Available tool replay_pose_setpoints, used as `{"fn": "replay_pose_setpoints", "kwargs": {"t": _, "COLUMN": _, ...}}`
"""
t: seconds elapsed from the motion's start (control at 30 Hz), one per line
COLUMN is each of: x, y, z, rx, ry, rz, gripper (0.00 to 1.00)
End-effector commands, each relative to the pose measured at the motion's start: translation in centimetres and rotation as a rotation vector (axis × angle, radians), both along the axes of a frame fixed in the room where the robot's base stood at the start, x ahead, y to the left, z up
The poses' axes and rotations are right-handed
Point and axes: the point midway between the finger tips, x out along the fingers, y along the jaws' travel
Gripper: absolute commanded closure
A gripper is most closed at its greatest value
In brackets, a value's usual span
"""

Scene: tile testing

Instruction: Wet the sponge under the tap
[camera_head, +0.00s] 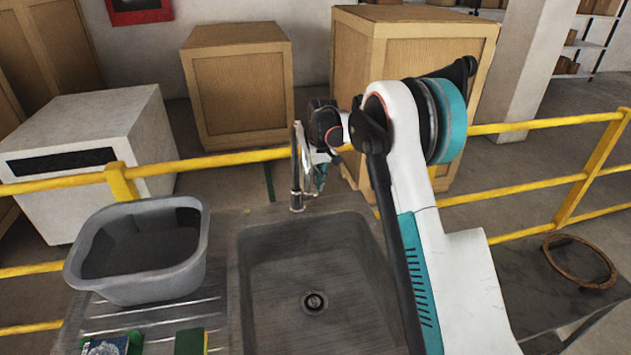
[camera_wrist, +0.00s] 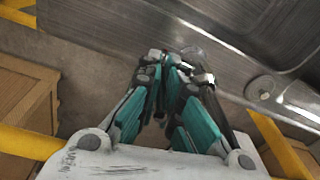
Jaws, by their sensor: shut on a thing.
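My gripper (camera_head: 318,172) is at the tap (camera_head: 297,172) behind the sink, its fingers pointing down. In the wrist view its teal fingers (camera_wrist: 176,62) are closed together at the tips against shiny metal of the tap (camera_wrist: 197,58). The fingers hide which part of the tap they hold. No water stream is visible. A green block with a yellow side, likely the sponge (camera_head: 190,342), lies on the drainboard at the bottom edge, away from my gripper. The sink basin (camera_head: 255,280) is empty, with a round drain at its bottom.
A grey tub (camera_head: 192,250) stands on the ribbed drainboard (camera_head: 150,320) left of the basin. A green and blue printed item (camera_head: 110,345) lies in front of it. A yellow railing (camera_head: 235,157) runs behind the sink. A brown ring (camera_head: 580,283) lies on the right worktop.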

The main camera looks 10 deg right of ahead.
Motion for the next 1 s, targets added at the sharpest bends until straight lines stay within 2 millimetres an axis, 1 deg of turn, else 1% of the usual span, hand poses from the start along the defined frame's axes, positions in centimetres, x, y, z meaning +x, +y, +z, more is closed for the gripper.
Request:
{"fn": "replay_pose_setpoints", "kwargs": {"t": 0.17, "x": -0.42, "y": -0.02, "z": -0.02, "rx": 0.000, "ry": -0.047, "rz": 0.000, "gripper": 1.00}}
{"fn": "replay_pose_setpoints", "kwargs": {"t": 0.47, "x": -0.44, "y": -0.04, "z": 0.00, "rx": 0.000, "ry": -0.050, "rz": 0.000, "gripper": 1.00}}
{"fn": "replay_pose_setpoints", "kwargs": {"t": 0.5, "x": -0.44, "y": -0.04, "z": 0.00, "rx": 0.000, "ry": -0.050, "rz": 0.000, "gripper": 0.86}}
{"fn": "replay_pose_setpoints", "kwargs": {"t": 0.53, "x": -0.44, "y": -0.04, "z": 0.00, "rx": 0.000, "ry": -0.050, "rz": 0.000, "gripper": 0.79}}
{"fn": "replay_pose_setpoints", "kwargs": {"t": 0.57, "x": -0.44, "y": -0.04, "z": 0.00, "rx": 0.000, "ry": -0.050, "rz": 0.000, "gripper": 0.75}}
{"fn": "replay_pose_setpoints", "kwargs": {"t": 0.67, "x": -0.45, "y": -0.04, "z": 0.00, "rx": 0.000, "ry": -0.049, "rz": 0.000, "gripper": 0.74}}
{"fn": "replay_pose_setpoints", "kwargs": {"t": 0.73, "x": -0.46, "y": -0.06, "z": -0.02, "rx": 0.000, "ry": -0.049, "rz": 0.000, "gripper": 0.71}}
{"fn": "replay_pose_setpoints", "kwargs": {"t": 1.0, "x": -0.42, "y": -0.14, "z": -0.03, "rx": -0.001, "ry": -0.050, "rz": -0.001, "gripper": 0.71}}
